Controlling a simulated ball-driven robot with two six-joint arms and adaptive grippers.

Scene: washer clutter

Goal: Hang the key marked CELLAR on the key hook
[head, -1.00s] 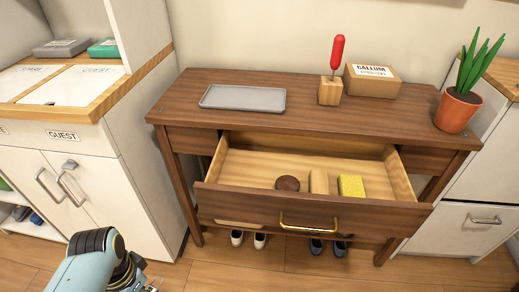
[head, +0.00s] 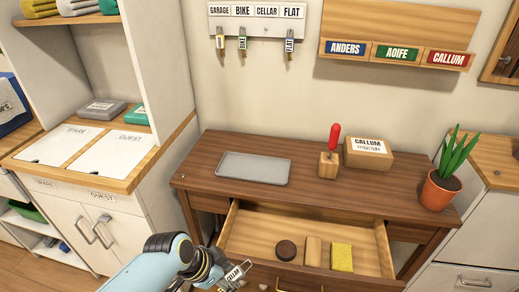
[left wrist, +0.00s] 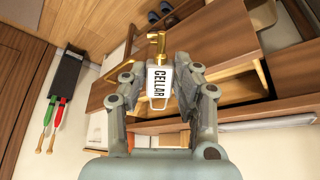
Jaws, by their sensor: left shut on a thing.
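The key marked CELLAR has a white tag (left wrist: 158,82) and a brass key part (left wrist: 157,42). My left gripper (left wrist: 160,92) is shut on the tag, with the key part pointing away from it. In the head view the gripper (head: 228,276) holds the CELLAR key (head: 236,272) in front of the open drawer, low in the picture. The key hook rack (head: 257,11) is on the wall, with labels GARAGE, BIKE, CELLAR and FLAT. Keys hang under GARAGE, BIKE and FLAT; no key shows under CELLAR. My right gripper is not in view.
The drawer (head: 313,223) stands open with a dark round object, a wooden block and a yellow sponge inside. On the table (head: 310,190) are a grey tray (head: 254,168), a red-handled tool, a CALLUM box (head: 368,153) and a plant (head: 441,188). A name-labelled wooden holder (head: 397,52) is right of the rack.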

